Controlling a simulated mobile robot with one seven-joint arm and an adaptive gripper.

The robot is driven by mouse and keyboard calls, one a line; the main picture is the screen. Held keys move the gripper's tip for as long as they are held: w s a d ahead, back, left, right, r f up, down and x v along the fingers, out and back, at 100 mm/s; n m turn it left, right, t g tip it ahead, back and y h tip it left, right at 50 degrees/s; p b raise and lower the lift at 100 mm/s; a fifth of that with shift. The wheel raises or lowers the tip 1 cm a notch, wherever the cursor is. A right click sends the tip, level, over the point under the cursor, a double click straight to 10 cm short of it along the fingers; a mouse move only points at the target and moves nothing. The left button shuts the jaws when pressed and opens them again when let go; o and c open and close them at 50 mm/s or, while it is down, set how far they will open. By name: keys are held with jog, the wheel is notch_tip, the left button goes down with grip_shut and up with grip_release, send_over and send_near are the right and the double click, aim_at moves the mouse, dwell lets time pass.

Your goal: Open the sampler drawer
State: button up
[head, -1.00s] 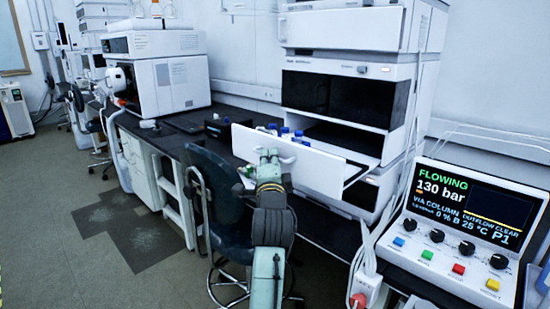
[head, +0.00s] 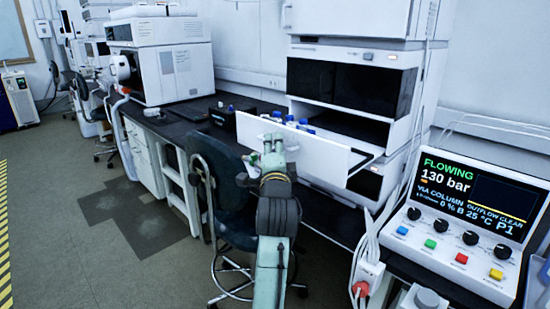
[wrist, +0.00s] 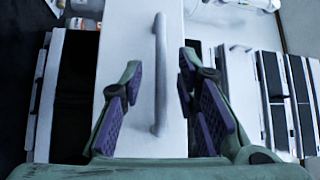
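The sampler drawer (head: 325,155) stands pulled out from the lower part of the stack, its white front panel standing well forward of the housing. Blue-capped bottles (head: 303,123) show behind the panel. My gripper (head: 268,157) is at the left part of the drawer front in the head view. In the wrist view my gripper (wrist: 158,108) is open, its purple-padded fingers on either side of the drawer's bar handle (wrist: 160,60). A gap shows between the handle and each finger. Contact with the panel cannot be judged.
A dark chair (head: 222,180) stands close to the left of my arm. A control panel (head: 460,220) reading FLOWING, 130 bar is at the right. A white power strip (head: 368,275) with cables is in front of the bench. Open floor (head: 70,240) lies at the left.

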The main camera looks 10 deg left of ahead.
jog(key=v, duration=1.1)
jog(key=shift+s, duration=0.25)
